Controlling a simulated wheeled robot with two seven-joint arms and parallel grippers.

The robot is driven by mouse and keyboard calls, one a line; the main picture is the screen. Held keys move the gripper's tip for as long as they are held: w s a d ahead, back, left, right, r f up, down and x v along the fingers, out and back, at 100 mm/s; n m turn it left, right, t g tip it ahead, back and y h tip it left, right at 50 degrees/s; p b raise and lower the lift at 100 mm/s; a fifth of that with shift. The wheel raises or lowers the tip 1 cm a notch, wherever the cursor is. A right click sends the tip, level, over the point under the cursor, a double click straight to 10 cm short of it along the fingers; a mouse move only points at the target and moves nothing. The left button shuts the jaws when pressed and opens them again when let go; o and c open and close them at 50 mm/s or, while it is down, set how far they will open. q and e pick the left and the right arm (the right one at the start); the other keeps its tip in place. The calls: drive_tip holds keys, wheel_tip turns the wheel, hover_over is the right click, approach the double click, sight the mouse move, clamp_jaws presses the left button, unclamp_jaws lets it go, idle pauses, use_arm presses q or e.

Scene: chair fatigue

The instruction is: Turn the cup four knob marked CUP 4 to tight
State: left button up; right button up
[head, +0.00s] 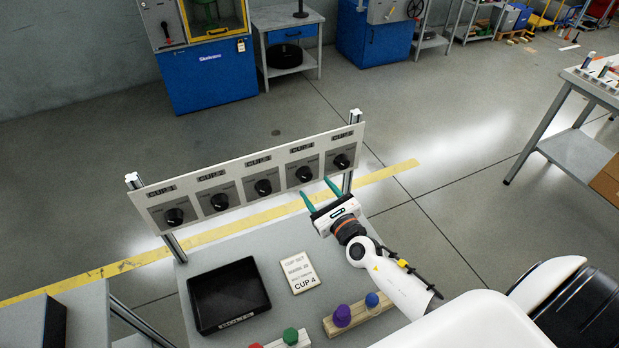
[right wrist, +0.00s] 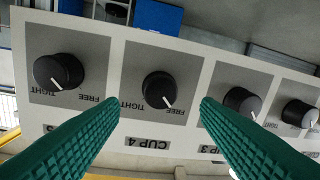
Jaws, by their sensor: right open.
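The CUP 4 knob (head: 304,174) is a black round dial, second from the right on the upright panel (head: 241,203). In the right wrist view, where the panel appears upside down, the CUP 4 knob (right wrist: 159,88) has its white pointer mark toward FREE; TIGHT is printed on the other side. My right gripper (head: 316,188) is open and empty in front of the panel. Its green fingertips (right wrist: 162,100) appear on either side of the CUP 4 knob, apart from it. My left gripper is out of view.
The CUP 5 knob (right wrist: 58,71) and CUP 3 knob (right wrist: 241,102) flank it. On the bench lie a black tray (head: 191,294), a card (head: 299,272) reading CUP 4, and a wooden block (head: 358,318) with purple and blue knobs. The bench directly below the panel is clear.

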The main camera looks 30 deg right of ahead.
sight(307, 178)
drive_tip(key=shift+w, duration=2.3)
drive_tip(key=c, duration=1)
